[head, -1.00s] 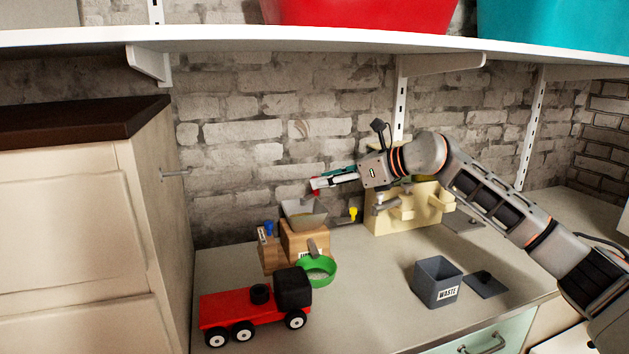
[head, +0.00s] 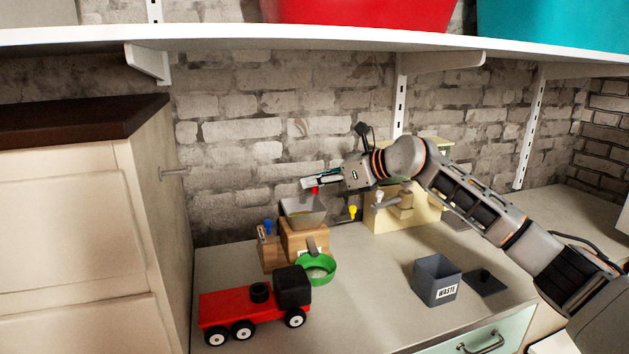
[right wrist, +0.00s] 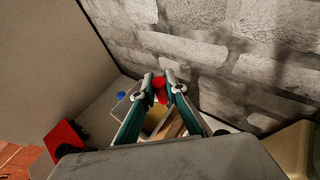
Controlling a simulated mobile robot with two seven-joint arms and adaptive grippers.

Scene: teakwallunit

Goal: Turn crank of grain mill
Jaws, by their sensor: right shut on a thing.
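The grain mill (head: 304,243) stands on the counter near the brick wall. It has a wooden body and a grey hopper (head: 303,217) with yellowish contents. A red knob (head: 315,190) shows just above the hopper; the crank arm under it is hard to make out. My right gripper (head: 306,185) reaches in from the right above the hopper. In the right wrist view its fingertips are shut on the red knob (right wrist: 160,89). A green bowl (head: 316,268) stands at the mill's foot. My left gripper is not in view.
A red toy truck (head: 250,310) stands in front of the mill. A grey waste bin (head: 437,281) and its dark lid (head: 485,282) are at the right. A pale yellow unit (head: 405,215) stands behind my right arm. A white shelf (head: 300,38) hangs overhead.

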